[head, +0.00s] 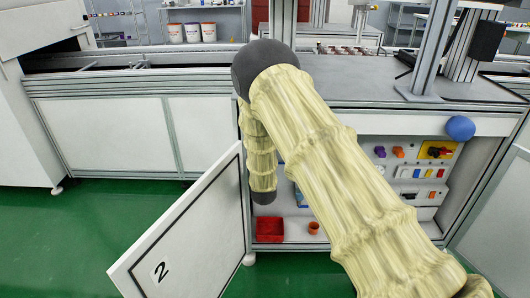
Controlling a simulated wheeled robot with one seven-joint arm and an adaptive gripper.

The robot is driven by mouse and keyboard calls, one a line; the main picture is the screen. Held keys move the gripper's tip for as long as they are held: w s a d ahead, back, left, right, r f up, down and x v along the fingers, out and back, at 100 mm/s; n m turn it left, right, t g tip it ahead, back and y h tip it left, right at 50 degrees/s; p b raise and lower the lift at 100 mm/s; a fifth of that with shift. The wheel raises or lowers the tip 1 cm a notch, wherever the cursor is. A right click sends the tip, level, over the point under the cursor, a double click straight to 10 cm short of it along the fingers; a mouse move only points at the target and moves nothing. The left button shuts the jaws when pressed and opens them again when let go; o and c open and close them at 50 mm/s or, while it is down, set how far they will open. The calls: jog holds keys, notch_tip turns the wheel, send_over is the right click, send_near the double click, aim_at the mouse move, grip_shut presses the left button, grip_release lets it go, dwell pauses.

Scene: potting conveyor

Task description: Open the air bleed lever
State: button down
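An open cabinet under the conveyor holds a control panel (410,172) with small coloured controls. These include a purple one (380,152), an orange one (398,152), a red-and-black one on a yellow plate (438,151), and a row of smaller ones below. I cannot tell which of them is the air bleed lever, or whether it is hidden behind my arm. My sleeved arm crosses the middle of the view and covers the cabinet's left and centre. Its far part hangs down at the cabinet's left side, ending in a dark joint. My gripper does not show.
The cabinet door (187,240), marked 2, stands open at the left. A red box (269,230) and a small orange pot (313,228) sit on the cabinet floor. Green floor (90,225) is clear at left.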

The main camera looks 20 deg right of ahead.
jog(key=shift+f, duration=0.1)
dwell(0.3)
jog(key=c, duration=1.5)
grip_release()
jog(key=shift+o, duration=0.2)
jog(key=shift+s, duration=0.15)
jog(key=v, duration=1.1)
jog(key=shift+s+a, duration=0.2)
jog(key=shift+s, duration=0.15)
